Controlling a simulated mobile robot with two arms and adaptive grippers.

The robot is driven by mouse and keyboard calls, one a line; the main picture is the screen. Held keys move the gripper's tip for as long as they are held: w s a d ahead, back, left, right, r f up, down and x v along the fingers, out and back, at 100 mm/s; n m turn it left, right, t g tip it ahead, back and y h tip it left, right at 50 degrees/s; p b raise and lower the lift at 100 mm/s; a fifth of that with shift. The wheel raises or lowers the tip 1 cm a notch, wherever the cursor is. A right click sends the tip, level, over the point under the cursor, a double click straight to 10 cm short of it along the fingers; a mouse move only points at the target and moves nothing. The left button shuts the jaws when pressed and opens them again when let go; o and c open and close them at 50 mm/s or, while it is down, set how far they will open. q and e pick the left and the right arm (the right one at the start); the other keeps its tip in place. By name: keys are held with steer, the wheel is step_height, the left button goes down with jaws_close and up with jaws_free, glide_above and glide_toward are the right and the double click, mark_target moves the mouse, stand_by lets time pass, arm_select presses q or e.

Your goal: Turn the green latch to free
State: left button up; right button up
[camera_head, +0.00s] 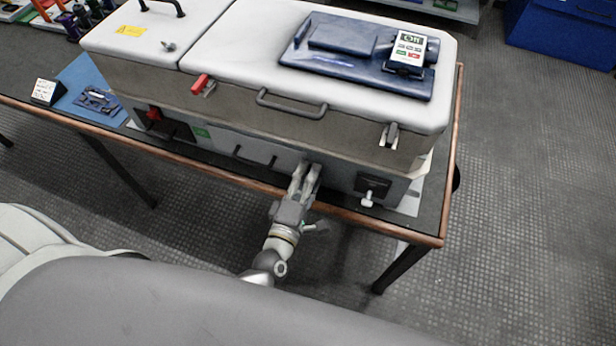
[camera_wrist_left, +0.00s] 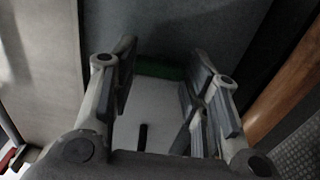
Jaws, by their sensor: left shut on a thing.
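The green latch (camera_wrist_left: 160,69) shows in the left wrist view as a dark green piece between my fingertips, against the grey front of the cabinet. My left gripper (camera_head: 306,170) reaches the lower front of the white and grey cabinet (camera_head: 280,112) in the head view. It also shows in the left wrist view (camera_wrist_left: 162,75), with a finger on each side of the latch, shut on it. In the head view the fingers hide the latch. My right gripper is in neither view.
A red latch (camera_head: 201,84) and a handle (camera_head: 291,104) sit above my gripper on the cabinet. A white-tipped lever (camera_head: 367,198) is to its right. The wooden table edge (camera_head: 230,179) runs below. A blue panel with a display (camera_head: 408,48) lies on top.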

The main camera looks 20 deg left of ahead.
arm_select(q)
steer(key=o, duration=1)
steer(key=shift+s, duration=0.15)
steer(key=s, duration=1.1)
steer(key=shift+s+a, duration=0.2)
steer(key=shift+s, duration=0.2)
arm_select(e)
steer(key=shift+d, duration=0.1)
